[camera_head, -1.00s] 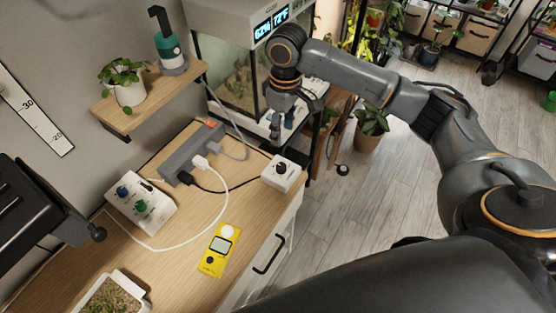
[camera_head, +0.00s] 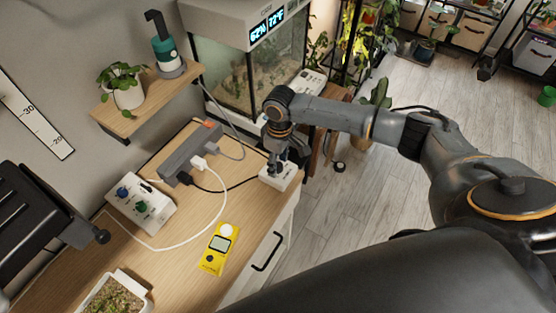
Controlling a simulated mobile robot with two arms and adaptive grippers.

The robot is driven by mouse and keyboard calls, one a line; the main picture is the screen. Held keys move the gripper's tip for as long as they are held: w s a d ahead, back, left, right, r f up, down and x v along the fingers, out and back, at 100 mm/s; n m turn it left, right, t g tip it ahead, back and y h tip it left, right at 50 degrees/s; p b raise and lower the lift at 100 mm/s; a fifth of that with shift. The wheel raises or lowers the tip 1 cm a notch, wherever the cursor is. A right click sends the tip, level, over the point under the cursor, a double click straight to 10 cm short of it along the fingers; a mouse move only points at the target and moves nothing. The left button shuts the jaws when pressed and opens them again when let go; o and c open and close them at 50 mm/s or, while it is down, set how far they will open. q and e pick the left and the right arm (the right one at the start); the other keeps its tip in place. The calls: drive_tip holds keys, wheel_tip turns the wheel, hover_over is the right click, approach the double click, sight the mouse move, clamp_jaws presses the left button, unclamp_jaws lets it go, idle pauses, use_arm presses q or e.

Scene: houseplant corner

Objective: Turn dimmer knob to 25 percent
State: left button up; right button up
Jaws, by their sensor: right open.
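The white dimmer box (camera_head: 286,182) sits on the wooden cabinet top near its right edge. Its black knob is hidden now behind my right gripper. My right gripper (camera_head: 276,168) is open and points down over the box, with its fingers at the knob's place. I cannot tell whether the fingers touch the knob or stand around it. The knob's angle and any scale marks cannot be read. My left gripper is not in view.
A power strip (camera_head: 187,152) with plugs and cables lies left of the dimmer box. A white box with blue and green knobs (camera_head: 140,204) and a yellow meter (camera_head: 219,248) are on the cabinet top. A terrarium (camera_head: 248,75) stands behind.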

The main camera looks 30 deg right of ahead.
clamp_jaws()
drive_tip(key=shift+r+n, duration=0.1)
drive_tip(key=shift+n, duration=0.2)
drive_tip(key=shift+n+p, duration=0.8)
drive_tip(key=shift+n, duration=0.1)
drive_tip(key=n+p, duration=0.1)
drive_tip(key=n, duration=0.1)
drive_tip(key=shift+n, duration=0.3)
drive_tip(key=n+p, duration=0.1)
drive_tip(key=n, duration=0.2)
drive_tip(key=shift+a+n, duration=0.1)
drive_tip(key=shift+n, duration=1.7)
